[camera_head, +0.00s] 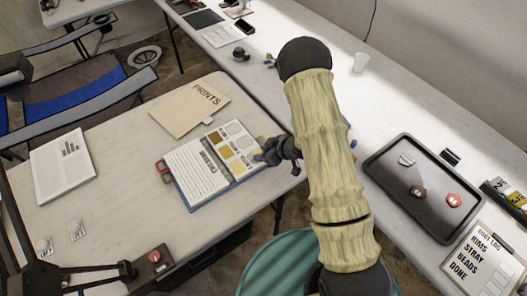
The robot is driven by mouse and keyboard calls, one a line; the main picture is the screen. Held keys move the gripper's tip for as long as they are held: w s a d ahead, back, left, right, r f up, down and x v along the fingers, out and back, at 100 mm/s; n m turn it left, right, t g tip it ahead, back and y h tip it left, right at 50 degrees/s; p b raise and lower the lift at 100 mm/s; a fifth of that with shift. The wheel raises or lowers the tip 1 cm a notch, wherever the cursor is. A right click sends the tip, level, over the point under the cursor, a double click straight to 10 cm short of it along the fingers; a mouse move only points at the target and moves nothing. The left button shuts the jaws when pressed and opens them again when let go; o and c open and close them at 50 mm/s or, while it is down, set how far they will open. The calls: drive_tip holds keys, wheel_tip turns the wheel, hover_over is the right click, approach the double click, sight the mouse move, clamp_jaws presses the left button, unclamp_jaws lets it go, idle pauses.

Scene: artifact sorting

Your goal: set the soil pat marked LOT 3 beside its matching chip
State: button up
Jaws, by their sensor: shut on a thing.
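My gripper (267,152) is at the right edge of the open colour-chart book (183,193), low over its chip page. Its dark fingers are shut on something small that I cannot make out. The right page carries rows of colour chips (227,152) in brown, yellow and pale tones. The left page is printed text. No LOT 3 marking is readable. Small reddish-brown pieces (163,168) are at the book's left edge; whether they are soil pats I cannot tell. My arm hides the table behind the gripper.
A dark tray (387,196) on the right bench holds a grey piece (406,159), a brown piece (418,191) and a red piece (453,200). A PRINTS folder (190,108) lies behind the book. A white binder (62,168) lies left.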

drive_tip(key=shift+f, duration=0.3)
drive_tip(key=o, duration=1.1)
drive_tip(key=shift+r, duration=0.15)
drive_tip(key=v, duration=1.7)
drive_tip(key=shift+d+r, duration=0.15)
